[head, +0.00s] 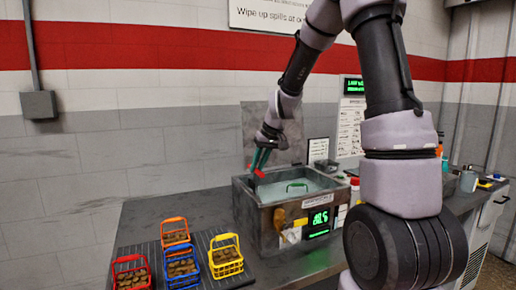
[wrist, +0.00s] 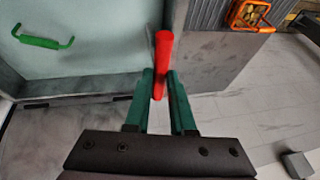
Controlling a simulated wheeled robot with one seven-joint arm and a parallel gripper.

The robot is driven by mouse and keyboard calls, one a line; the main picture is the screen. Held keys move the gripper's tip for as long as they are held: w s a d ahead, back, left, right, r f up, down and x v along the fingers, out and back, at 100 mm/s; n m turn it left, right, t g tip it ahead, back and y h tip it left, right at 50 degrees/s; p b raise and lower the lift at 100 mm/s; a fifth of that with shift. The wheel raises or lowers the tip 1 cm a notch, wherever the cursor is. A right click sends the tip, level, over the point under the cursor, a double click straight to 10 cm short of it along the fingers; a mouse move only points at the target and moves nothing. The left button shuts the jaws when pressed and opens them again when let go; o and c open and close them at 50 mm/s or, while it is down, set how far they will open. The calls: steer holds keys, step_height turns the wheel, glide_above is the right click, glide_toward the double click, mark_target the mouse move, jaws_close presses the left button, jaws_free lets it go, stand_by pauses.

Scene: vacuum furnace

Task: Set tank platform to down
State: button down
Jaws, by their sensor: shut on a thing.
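The metal tank (head: 262,217) stands open on the bench with pale liquid inside and a green digital display on its front. A green handle (head: 297,186) shows inside it; it also shows at upper left in the wrist view (wrist: 43,41). A red handle (head: 259,173) is at the tank's left back edge. My gripper (head: 258,163) comes down from above with green fingers and is shut on the red handle. In the wrist view, the red handle (wrist: 162,60) stands between the two fingertips.
Small baskets of brown pieces, red (head: 131,271), orange (head: 174,233), blue (head: 181,266) and yellow (head: 226,256), stand on a ribbed mat left of the tank. A raised panel (head: 268,134) stands behind the tank. A cup (head: 468,180) is at far right.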

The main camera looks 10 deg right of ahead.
steer(key=shift+s+f, duration=0.1)
steer(key=shift+f, duration=0.85)
steer(key=c, duration=0.8)
jaws_free()
steer(key=shift+o, duration=0.2)
steer(key=v, duration=1)
steer(key=shift+r, duration=0.35)
steer(key=shift+d, duration=0.15)
